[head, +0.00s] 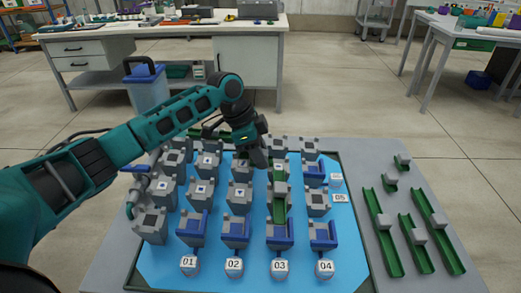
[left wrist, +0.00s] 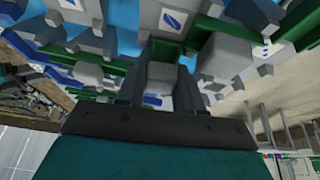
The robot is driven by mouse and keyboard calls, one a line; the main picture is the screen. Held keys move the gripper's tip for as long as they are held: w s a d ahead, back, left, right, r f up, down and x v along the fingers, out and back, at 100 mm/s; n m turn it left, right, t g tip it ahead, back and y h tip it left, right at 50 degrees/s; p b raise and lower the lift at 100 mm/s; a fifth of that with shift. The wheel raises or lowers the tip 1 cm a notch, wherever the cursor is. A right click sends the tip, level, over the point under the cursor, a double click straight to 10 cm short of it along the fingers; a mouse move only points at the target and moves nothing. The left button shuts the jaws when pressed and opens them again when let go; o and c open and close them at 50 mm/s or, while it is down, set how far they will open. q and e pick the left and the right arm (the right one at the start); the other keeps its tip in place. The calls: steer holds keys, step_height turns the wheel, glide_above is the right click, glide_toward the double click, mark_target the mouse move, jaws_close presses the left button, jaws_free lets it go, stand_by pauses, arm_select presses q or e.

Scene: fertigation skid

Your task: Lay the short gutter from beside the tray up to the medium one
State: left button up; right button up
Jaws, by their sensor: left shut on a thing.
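My left gripper (head: 262,160) is over the tray, just behind a green gutter (head: 279,208) that lies in the column above the 03 label. In the left wrist view, its two fingers (left wrist: 160,88) are shut on a grey grip block (left wrist: 160,72), with green gutter (left wrist: 165,48) right behind it. The held gutter is mostly hidden by the gripper in the head view. I cannot tell whether it touches the blocks or the gutter in front. The tray (head: 352,262) has a blue floor and rows of grey blocks. My right gripper is out of view.
Blue gutter pieces (head: 236,230) sit on the front blocks, near numbered posts (head: 233,265). Tall blocks stand close around my gripper.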

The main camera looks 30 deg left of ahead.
arm_select(q)
steer(key=o, duration=1)
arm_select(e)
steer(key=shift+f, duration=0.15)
arm_select(q)
steer(key=shift+r, duration=0.35)
steer(key=v, duration=0.7)
steer(key=shift+w+r+p, duration=0.1)
steer(key=shift+p, duration=0.25)
steer(key=v, duration=0.5)
steer(key=shift+r+p, duration=0.15)
steer(key=shift+p, duration=0.15)
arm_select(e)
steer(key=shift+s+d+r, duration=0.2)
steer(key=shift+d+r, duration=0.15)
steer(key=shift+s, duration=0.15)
